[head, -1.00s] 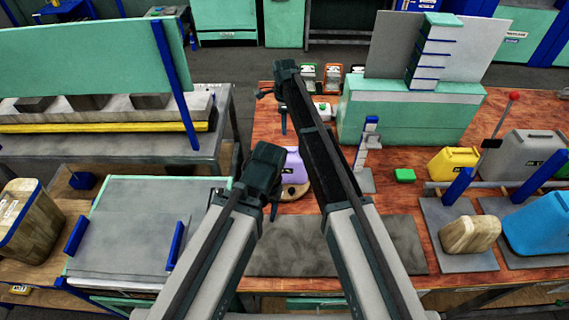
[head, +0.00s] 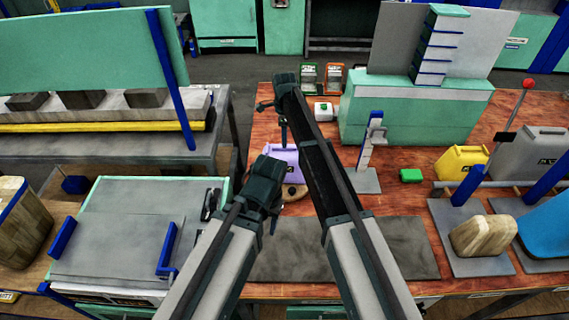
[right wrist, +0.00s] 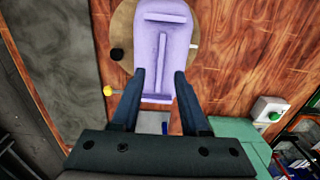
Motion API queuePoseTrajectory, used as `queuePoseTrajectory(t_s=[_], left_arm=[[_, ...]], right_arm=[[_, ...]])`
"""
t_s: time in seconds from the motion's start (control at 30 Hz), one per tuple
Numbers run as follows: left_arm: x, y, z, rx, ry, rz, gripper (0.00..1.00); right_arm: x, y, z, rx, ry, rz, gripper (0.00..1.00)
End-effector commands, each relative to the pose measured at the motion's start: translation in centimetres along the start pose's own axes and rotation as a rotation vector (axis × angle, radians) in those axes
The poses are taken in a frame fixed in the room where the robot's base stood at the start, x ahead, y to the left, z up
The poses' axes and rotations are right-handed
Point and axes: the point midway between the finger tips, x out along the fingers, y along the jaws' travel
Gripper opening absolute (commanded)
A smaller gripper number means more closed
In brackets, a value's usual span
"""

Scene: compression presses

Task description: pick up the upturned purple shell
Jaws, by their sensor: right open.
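In the right wrist view the shell (right wrist: 165,40) shows a face with a long central rib and crossbars, on a round wooden disc (right wrist: 122,25). My right gripper (right wrist: 160,76) is open, its fingertips on either side of the shell's near end; I cannot tell whether they touch it. In the head view the right gripper (head: 283,128) is above the table beyond the shell. My left gripper (head: 273,218) hangs nearer; its jaws are unclear.
A grey mat (head: 400,245) lies in front. A stand with a blue post (head: 367,150) and a green block (head: 411,175) are right of the shell. A green press (head: 410,110) stands behind. Yellow (head: 462,162) and grey jugs (head: 543,152) are further right.

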Motion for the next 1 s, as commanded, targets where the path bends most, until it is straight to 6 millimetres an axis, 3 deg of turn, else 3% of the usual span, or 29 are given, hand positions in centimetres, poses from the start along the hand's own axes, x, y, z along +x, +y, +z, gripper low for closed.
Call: queuePoseTrajectory(t_s=[0.03, 0.2, 0.53, 0.8, 1.0], left_arm=[[1.3, 0.1, -0.1, 0.001, 0.0, 0.0, 0.5], [3.3, 0.3, -0.2, 0.002, 0.0, -0.001, 0.5], [3.6, 0.3, -0.2, 0.001, 0.0, -0.001, 0.5], [3.6, 0.3, -0.2, 0.001, 0.0, 0.0, 0.5], [3.6, 0.3, -0.2, 0.001, 0.0, -0.001, 0.5]], right_arm=[[1.3, 0.0, 0.0, 0.0, 0.0, 0.0, 0.45], [3.4, 0.0, -0.1, 0.0, 0.0, 0.0, 0.45], [3.6, 0.0, 0.0, 0.0, 0.0, 0.0, 0.45], [3.6, 0.0, 0.0, 0.0, 0.0, 0.0, 0.0], [3.6, 0.0, 0.0, 0.0, 0.0, 0.0, 0.0]])
